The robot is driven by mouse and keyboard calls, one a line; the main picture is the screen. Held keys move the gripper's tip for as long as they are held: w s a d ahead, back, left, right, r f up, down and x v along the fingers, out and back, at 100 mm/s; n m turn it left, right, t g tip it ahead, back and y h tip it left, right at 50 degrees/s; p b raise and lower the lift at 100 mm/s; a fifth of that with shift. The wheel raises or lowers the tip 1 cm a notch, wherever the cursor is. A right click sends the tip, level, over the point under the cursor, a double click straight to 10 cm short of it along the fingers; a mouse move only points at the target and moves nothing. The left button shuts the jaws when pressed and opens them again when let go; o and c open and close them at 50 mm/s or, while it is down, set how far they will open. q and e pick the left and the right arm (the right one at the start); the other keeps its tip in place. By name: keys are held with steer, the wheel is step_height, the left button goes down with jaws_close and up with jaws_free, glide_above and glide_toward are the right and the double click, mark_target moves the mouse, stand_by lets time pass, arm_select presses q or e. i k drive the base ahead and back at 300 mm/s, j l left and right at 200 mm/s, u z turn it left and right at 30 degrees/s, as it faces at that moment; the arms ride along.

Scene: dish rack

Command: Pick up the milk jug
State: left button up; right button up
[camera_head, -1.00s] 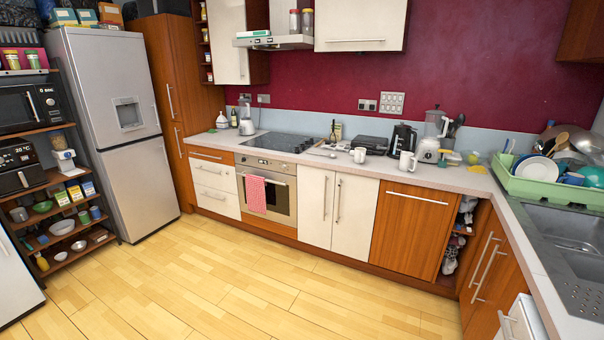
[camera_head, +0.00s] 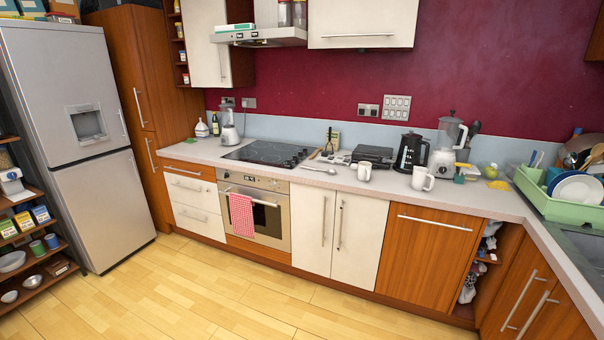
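No item is clearly recognisable as the milk jug. Two small white vessels stand on the counter. One white mug-like vessel (camera_head: 364,171) is in front of the black flat appliance. A second, larger white vessel with a handle (camera_head: 422,179) is in front of the black kettle. A white bottle-like container (camera_head: 201,129) stands at the far left of the counter. These are too small to tell which, if any, is the jug. Neither of my grippers is in view.
The counter (camera_head: 460,196) holds a hob (camera_head: 268,152), a black kettle (camera_head: 411,152), a blender (camera_head: 449,140) and a green dish rack (camera_head: 560,205) with plates. A fridge (camera_head: 85,140) and a shelf unit stand at left. The wooden floor (camera_head: 200,290) is clear.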

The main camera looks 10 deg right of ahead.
mark_target(420, 175)
steer(key=i+j+z, duration=0.2)
steer(key=i, duration=0.75)
steer(key=i+z, duration=0.35)
steer(key=i+j+z, duration=0.3)
steer(key=i, duration=0.25)
steer(key=i+j+z, duration=0.2)
steer(key=z, duration=0.25)
steer(key=i+j+z, duration=0.35)
steer(key=z, duration=0.15)
steer(key=i+j+z, duration=0.4)
steer(key=j, duration=0.25)
steer(key=i+j+z, duration=0.2)
steer(key=j, duration=0.15)
steer(key=k, duration=0.1)
